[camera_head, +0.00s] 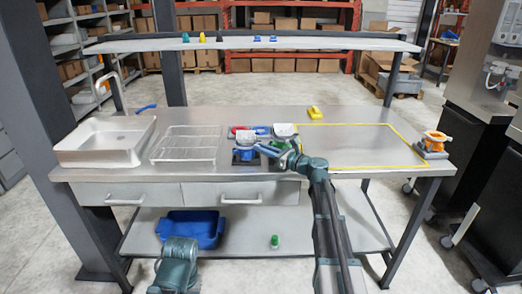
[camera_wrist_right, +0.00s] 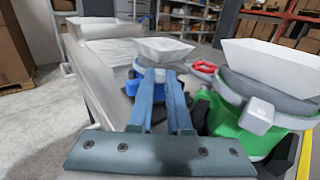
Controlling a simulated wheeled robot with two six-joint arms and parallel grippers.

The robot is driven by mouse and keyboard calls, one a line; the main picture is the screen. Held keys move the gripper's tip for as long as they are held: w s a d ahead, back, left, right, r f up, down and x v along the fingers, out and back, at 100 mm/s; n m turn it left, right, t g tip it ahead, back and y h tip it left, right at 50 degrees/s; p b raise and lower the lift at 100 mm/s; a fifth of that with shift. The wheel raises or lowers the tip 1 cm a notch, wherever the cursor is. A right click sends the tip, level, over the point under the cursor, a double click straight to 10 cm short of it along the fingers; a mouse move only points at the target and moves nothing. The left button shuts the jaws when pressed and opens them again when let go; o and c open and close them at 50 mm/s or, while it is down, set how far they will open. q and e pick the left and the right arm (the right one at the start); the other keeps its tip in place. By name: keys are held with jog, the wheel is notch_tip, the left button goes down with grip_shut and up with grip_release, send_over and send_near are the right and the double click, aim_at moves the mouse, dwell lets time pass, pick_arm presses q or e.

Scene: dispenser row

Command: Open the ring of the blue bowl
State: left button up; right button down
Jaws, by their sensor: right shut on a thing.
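The blue bowl (camera_head: 245,153) stands at the front edge of the table, just right of the drying rack. In the right wrist view the blue bowl (camera_wrist_right: 150,74) has a blue body, a grey ring area and a pale square top. My right gripper (camera_head: 264,148) reaches it from the right. In the wrist view the fingertips of the right gripper (camera_wrist_right: 157,75) are at the near side of its ring, shut on a part that the fingers mostly hide. I cannot tell if the ring has turned. My left gripper is out of view; only a left arm part shows low down.
A green bowl (camera_wrist_right: 245,117) with a grey ring stands close right of my fingers. Red-handled and blue items lie behind. A sink (camera_head: 105,142) and wire rack (camera_head: 185,145) are at left. A yellow-outlined area (camera_head: 355,147) is clear; an orange item (camera_head: 433,142) stands beyond it.

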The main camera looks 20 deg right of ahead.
dwell(0.4)
jog(key=c, duration=0.8)
grip_release()
jog(key=shift+c, duration=0.2)
jog(key=shift+s, duration=0.1)
